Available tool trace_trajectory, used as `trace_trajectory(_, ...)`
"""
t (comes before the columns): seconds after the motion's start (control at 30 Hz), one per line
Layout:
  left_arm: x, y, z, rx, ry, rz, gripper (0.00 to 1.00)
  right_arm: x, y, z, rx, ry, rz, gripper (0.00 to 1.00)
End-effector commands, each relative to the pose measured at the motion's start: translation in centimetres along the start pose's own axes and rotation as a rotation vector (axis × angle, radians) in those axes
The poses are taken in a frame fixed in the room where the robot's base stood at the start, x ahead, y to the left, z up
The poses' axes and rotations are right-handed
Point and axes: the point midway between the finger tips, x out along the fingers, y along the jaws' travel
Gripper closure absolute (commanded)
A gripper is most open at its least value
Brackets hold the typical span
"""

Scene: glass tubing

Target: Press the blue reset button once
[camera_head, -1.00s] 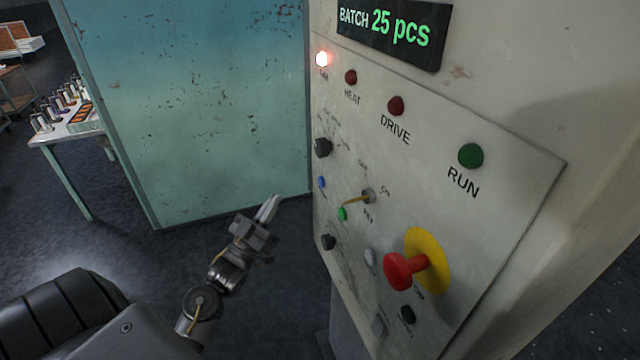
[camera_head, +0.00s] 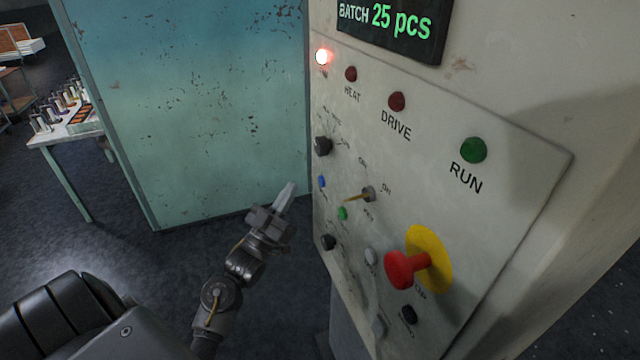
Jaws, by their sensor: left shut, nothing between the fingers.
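The blue button (camera_head: 322,182) is small and sits near the left edge of the pale control panel (camera_head: 480,250), below a black knob (camera_head: 323,146) and up and left of a green button (camera_head: 342,213). My left gripper (camera_head: 288,190) is shut and empty, its fingertips pointing up and right. In the picture they are just left of the blue button, at about its height, with a visible gap. How far they are from the panel in depth is hard to tell. My right gripper is out of view.
A red mushroom stop button (camera_head: 404,268) on a yellow disc juts from the panel. A toggle switch (camera_head: 366,195) sits near the green button. A red-white lamp (camera_head: 321,57) glows at top left. A teal cabinet wall (camera_head: 190,100) stands behind; a table (camera_head: 60,134) is at far left.

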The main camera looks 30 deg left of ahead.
Motion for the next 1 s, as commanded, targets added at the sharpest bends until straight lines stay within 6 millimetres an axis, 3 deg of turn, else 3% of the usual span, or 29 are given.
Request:
trace_trajectory(0.4,2.6,1.9,1.9,0.0,0.0,0.001,1.0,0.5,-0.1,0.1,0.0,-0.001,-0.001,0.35)
trace_trajectory(1.0,2.8,2.0,2.0,0.0,-0.001,0.001,1.0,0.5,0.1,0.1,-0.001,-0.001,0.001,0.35)
